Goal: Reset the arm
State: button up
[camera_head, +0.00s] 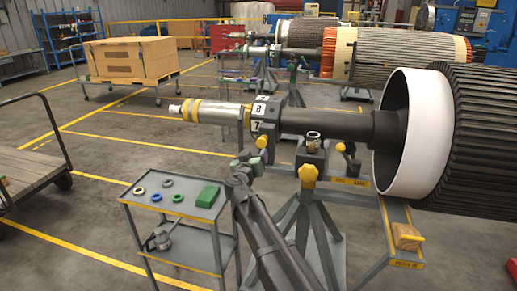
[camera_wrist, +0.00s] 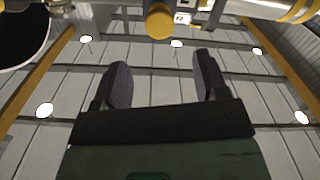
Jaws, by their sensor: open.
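In the wrist view, my gripper (camera_wrist: 160,78) is open, with its two dark padded fingers apart and nothing between them. The ceiling and its lamps lie behind the fingers, so the camera looks upward. In the head view, my grey arm rises from the bottom middle, and its end is beside the near rotor stand, below the shaft; the fingers are too small to tell there. The near rotor (camera_head: 325,122) has a dark shaft, a white ring and a ribbed body. One yellow knob (camera_wrist: 159,20) shows close above the fingers.
A grey cart (camera_head: 140,200) holds several rings and a green block (camera_head: 208,196) at left. A yellow block (camera_head: 406,236) sits on a shelf at right. Number labels (camera_head: 260,109) mark the shaft support. Open floor lies behind the cart; more rotors stand at the back.

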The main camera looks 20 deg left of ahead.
jog(key=shift+s+d, duration=0.1)
jog(key=shift+s, duration=0.55)
jog(key=s+d+f+g+h+p, duration=0.1)
jog(key=s+d+f+g+h, duration=0.2)
jog(key=d, duration=0.6)
jog(key=s+d+f+g+h+p, duration=0.15)
jog(key=s+d+f+g, duration=0.3)
jog(key=d, duration=0.55)
jog(key=s+d+f+g+h+p, duration=0.1)
jog(key=s+d+f+g+h, duration=0.2)
jog(key=d, duration=0.6)
jog(key=s+d+r+m+g+y+p, duration=0.1)
jog(key=s+d+m+g+y+p, duration=0.1)
jog(key=s+d, duration=0.4)
jog(key=s+d+r+m+g+y+p, duration=0.2)
jog(key=s+d, duration=0.5)
jog(key=d, duration=0.8)
jog(key=g+y+p, duration=0.1)
jog(key=g+p, duration=0.1)
jog(key=g, duration=0.1)
jog(key=shift+d, duration=0.25)
